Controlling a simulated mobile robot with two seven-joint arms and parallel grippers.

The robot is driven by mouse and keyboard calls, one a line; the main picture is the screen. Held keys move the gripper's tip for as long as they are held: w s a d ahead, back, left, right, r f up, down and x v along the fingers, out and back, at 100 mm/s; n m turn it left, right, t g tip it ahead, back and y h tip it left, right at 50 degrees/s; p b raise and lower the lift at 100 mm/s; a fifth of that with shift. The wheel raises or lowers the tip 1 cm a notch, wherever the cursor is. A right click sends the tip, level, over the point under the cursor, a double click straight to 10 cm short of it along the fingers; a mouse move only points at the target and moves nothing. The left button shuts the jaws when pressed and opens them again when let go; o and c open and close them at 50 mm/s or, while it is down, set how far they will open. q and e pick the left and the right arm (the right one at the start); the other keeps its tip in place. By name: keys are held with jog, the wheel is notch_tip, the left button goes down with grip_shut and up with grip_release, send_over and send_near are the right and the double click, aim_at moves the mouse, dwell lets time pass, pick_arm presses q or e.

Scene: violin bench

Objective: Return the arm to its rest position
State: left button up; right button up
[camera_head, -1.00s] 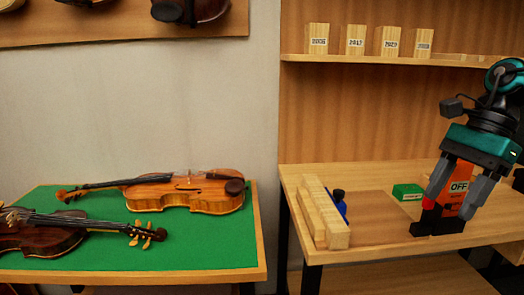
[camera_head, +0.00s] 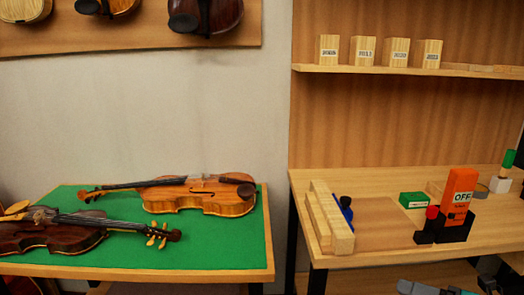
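Only a small grey and teal piece of my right arm shows at the bottom right edge, apparently part of the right gripper (camera_head: 425,288). It is low in front of the right workbench (camera_head: 400,255), apart from the things on it. It is cut off by the frame, so whether it is open or shut does not show. My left gripper is not in view. An orange block marked OFF (camera_head: 460,190) stands upright in a black holder (camera_head: 455,230) on the workbench, with no gripper touching it.
Pale wooden bars (camera_head: 330,220), a blue tool (camera_head: 345,210) and a green box (camera_head: 412,200) lie on the workbench. A shelf (camera_head: 400,70) with several labelled wood blocks hangs above. Two violins lie on the green-topped table (camera_head: 110,255) at left.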

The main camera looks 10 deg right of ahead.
pick_arm(q)
jog(key=p, duration=0.1)
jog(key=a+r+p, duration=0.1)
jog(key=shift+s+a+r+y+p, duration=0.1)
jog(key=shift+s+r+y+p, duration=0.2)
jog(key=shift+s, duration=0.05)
pick_arm(e)
jog(key=s+a+f+m+h, duration=0.2)
jog(key=a+f+m, duration=0.3)
jog(key=m, duration=0.4)
jog(key=s+a+f+m+g+h, duration=0.1)
jog(key=s+a+f+m+h, duration=0.2)
jog(key=a+m, duration=0.3)
jog(key=s+a+f+m+h, duration=0.2)
jog(key=s+a+f+m, duration=0.3)
jog(key=m, duration=0.7)
jog(key=shift+a+f+m+h, duration=0.3)
jog(key=shift+a+f+h, duration=0.1)
jog(key=shift+a+f, duration=0.45)
jog(key=shift+s+d, duration=0.1)
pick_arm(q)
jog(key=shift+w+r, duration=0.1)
